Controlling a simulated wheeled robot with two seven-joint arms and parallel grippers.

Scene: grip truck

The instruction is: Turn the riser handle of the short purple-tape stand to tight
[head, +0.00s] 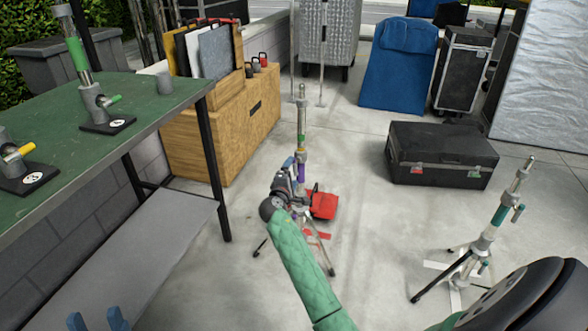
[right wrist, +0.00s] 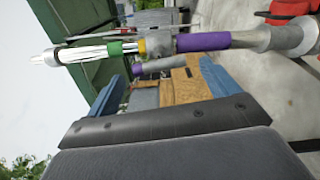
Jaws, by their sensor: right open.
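The short purple-tape stand (head: 301,172) stands upright on the floor, mid-picture, with a green band higher up. In the right wrist view its purple-taped tube (right wrist: 203,41) runs sideways across the top. A purple-grey riser handle (right wrist: 158,64) shows just below the tube there, between the blue fingertips as seen in the picture. My right gripper (head: 288,172) is beside the stand at the height of the purple tape; it is open, with its fingers (right wrist: 162,90) apart and not visibly closed on the handle. My left gripper (head: 97,321) is open and empty at the bottom left.
A red bag (head: 323,205) lies by the stand's legs. Another stand (head: 500,212) with green tape stands at right. A green table (head: 150,105) holds smaller clamp pieces. A wooden crate (head: 205,150) is behind, a black case (head: 440,155) at back right.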

